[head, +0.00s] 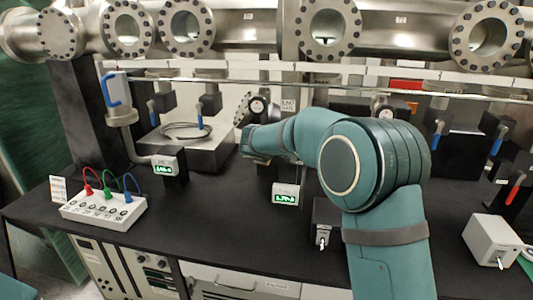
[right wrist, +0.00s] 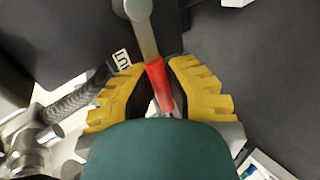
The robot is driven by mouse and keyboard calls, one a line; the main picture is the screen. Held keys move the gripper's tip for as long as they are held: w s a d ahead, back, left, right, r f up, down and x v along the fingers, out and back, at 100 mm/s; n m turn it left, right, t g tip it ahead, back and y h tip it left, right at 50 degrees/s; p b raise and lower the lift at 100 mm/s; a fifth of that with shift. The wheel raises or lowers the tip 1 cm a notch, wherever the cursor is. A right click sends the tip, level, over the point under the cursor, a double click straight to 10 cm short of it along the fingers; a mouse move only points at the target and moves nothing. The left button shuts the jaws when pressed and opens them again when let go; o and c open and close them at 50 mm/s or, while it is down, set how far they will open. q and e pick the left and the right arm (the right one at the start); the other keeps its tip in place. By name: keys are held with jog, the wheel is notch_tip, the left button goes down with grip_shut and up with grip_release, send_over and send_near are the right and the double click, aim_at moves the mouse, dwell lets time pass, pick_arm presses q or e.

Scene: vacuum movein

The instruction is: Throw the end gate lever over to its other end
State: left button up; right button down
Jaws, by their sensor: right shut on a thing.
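A lever with a grey metal arm and a red grip (right wrist: 157,82) runs down between the yellow fingers of my right gripper (right wrist: 155,70) in the right wrist view. The fingers are closed in on both sides of the red grip. In the head view my teal right arm reaches in toward the middle back of the bench and hides the gripper and the held lever. A small label plate (head: 289,105) stands just behind the arm's far end. My left gripper is not in view.
Steel flanged pipes (head: 240,30) run along the back. Several blue-handled levers stand below them, and another red-handled lever (head: 515,188) is at the right. A white box with coloured plugs (head: 103,208) sits front left. A green display (head: 285,196) stands near the arm.

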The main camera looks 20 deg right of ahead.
jog(key=c, duration=1)
grip_release()
jog(key=shift+r, duration=0.6)
jog(key=shift+c, duration=0.2)
jog(key=shift+o, duration=0.3)
jog(key=shift+a, duration=0.1)
jog(key=shift+f, duration=0.2)
jog(key=v, duration=1.2)
jog(key=shift+s, duration=0.1)
